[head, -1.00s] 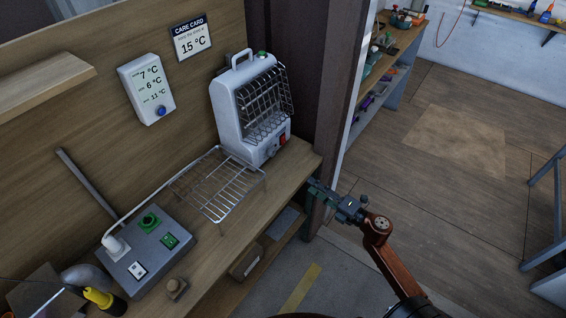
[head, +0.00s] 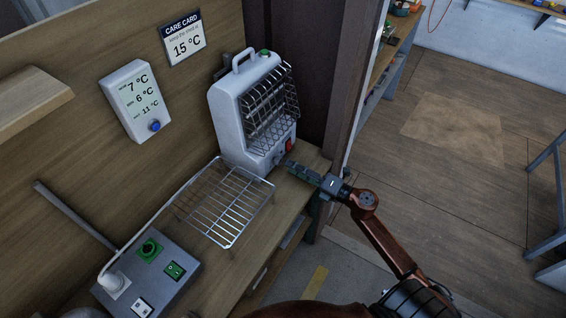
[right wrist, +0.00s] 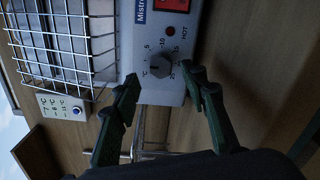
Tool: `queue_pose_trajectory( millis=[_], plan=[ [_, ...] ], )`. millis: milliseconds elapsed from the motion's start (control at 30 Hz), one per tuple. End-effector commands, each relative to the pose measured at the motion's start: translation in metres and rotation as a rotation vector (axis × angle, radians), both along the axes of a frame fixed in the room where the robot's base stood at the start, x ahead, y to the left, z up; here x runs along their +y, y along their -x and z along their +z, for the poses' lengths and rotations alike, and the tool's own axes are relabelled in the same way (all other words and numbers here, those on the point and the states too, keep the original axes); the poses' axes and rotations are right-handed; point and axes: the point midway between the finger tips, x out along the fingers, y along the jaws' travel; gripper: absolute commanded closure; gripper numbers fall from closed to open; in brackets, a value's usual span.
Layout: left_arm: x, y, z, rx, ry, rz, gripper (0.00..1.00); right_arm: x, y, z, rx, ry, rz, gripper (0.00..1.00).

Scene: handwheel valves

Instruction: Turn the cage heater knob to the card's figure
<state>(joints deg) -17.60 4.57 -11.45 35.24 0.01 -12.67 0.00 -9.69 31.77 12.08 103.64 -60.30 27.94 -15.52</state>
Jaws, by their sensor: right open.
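The white cage heater (head: 243,120) stands on the bench against the back panel, its wire guard facing right. Its dark round knob (right wrist: 159,66) shows in the right wrist view, ringed by a dial of figures; I cannot read its exact setting. The care card (head: 184,38) on the panel reads 15 °C. My right gripper (head: 287,164) is at the heater's lower front. In the right wrist view the right gripper (right wrist: 164,78) is open, its fingers on either side of the knob and apart from it. My left gripper is not in view.
A wire rack (head: 228,203) lies on the bench before the heater. A grey switch box (head: 150,275) with a plugged-in cable is at front left. A white display (head: 135,100) shows 7, 6 and 11 °C. A red switch (head: 288,146) sits on the heater.

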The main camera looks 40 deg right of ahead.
Motion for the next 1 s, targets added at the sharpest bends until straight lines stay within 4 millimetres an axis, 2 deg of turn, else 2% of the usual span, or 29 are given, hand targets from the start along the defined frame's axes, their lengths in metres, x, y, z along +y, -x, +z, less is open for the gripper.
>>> queue_pose_trajectory(
  millis=[167,433,633,900,1000],
  plan=[
    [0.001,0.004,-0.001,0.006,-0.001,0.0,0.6,0.008,-0.02,0.0,0.0,0.001,0.0,0.6],
    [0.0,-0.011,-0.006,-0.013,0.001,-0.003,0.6,0.019,-0.048,-0.001,-0.001,0.002,-0.002,0.6],
    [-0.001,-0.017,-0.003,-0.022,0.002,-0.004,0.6,0.018,-0.048,0.0,0.001,0.0,-0.004,0.6],
    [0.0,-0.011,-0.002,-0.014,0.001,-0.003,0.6,0.018,-0.049,-0.001,0.002,0.0,-0.004,0.6],
    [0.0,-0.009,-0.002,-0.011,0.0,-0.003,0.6,0.018,-0.049,-0.001,0.002,0.0,-0.004,0.66]
  ],
)
